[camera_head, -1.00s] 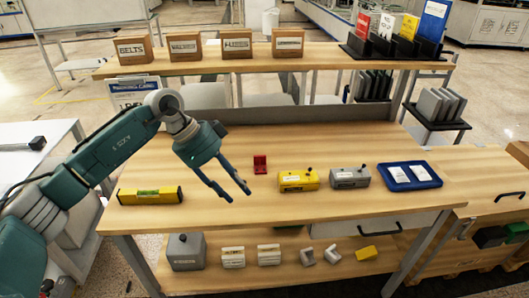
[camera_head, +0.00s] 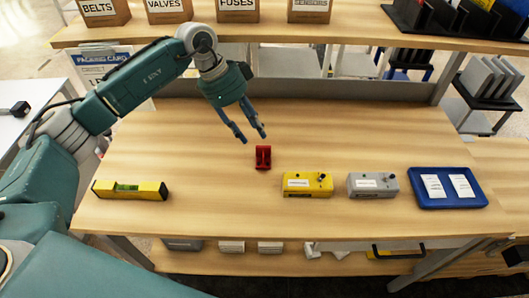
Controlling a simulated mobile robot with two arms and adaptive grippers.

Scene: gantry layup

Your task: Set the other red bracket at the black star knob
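A red bracket (camera_head: 263,158) stands on the wooden workbench (camera_head: 225,215), near its middle. My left gripper (camera_head: 254,139) is open and empty, with its fingers pointing down just behind and above the bracket in the picture, apart from it. A yellow box (camera_head: 307,186) with a small black knob (camera_head: 322,177) on top is to the right of the bracket. A grey box (camera_head: 373,186) beside it also has a small dark knob (camera_head: 386,176). The knobs are too small to tell whether either is star-shaped. I see only one red bracket. My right gripper is not in view.
A yellow spirit level (camera_head: 131,190) lies at the left of the bench. A blue tray (camera_head: 447,203) with two white packets is at the right. Labelled cardboard boxes (camera_head: 237,10) stand on the raised rear shelf (camera_head: 345,36). The bench front is clear.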

